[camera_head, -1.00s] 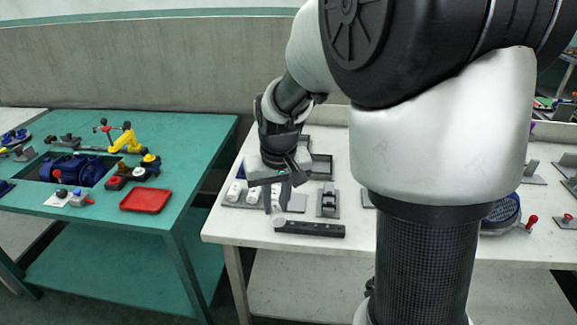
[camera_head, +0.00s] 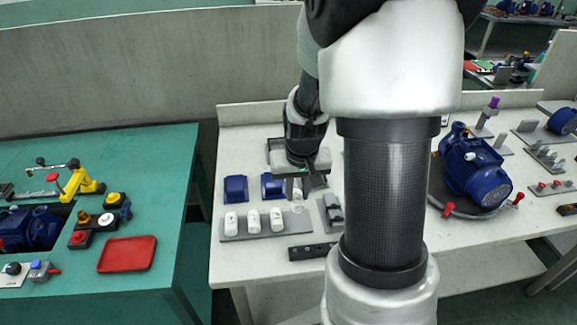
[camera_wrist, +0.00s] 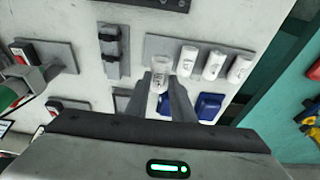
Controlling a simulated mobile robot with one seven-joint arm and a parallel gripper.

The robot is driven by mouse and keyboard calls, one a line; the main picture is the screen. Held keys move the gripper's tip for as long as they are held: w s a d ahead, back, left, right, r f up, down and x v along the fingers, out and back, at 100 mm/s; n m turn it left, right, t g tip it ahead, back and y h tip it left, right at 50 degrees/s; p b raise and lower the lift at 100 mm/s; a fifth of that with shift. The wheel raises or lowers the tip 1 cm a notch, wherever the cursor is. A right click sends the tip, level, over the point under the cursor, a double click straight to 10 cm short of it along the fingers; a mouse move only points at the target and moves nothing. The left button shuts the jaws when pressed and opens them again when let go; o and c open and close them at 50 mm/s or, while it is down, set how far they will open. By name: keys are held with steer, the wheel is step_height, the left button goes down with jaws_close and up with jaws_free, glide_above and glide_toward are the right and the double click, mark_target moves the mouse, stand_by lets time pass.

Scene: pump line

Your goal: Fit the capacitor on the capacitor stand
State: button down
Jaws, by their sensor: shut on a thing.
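My gripper (camera_wrist: 165,88) is shut on a pale capacitor (camera_wrist: 160,76), a short cylinder held between the fingertips. In the head view my gripper (camera_head: 300,190) is over the white table, just behind the right end of a grey base plate; the held capacitor is hard to make out there. The grey plate (camera_wrist: 155,45), apparently the capacitor stand, carries three white capacitors (camera_wrist: 213,64) in a row. It also shows in the head view (camera_head: 240,236). Its end beside the row looks bare, and the held capacitor appears near that end. I cannot tell whether it touches the plate.
Two blue housings (camera_head: 236,189) stand behind the plate. A grey bracket (camera_head: 331,214) is to its right and a dark bar (camera_head: 312,251) in front. A blue pump (camera_head: 475,175) is farther right. A red tray (camera_head: 127,254) lies on the green table.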

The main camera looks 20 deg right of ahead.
mark_target(299, 207)
steer(key=shift+w+d, duration=0.15)
steer(key=shift+d, duration=0.2)
steer(key=shift+f, duration=0.2)
steer(key=shift+s+a+b+x, duration=0.1)
steer(key=shift+s+b+x, duration=0.1)
steer(key=shift+b+x, duration=0.75)
steer(key=shift+s+a+b+x, duration=0.1)
steer(key=shift+s+b+x, duration=0.1)
steer(key=shift+b+x, duration=0.7)
steer(key=shift+s+b+x, duration=0.25)
steer(key=shift+b+x, duration=0.45)
steer(key=shift+x, duration=0.45)
steer(key=shift+s+f, duration=0.1)
steer(key=shift+f, duration=0.05)
steer(key=c, duration=1.5)
jaws_free()
steer(key=shift+o, duration=0.2)
steer(key=shift+p+v, duration=2.2)
steer(key=shift+v, duration=0.8)
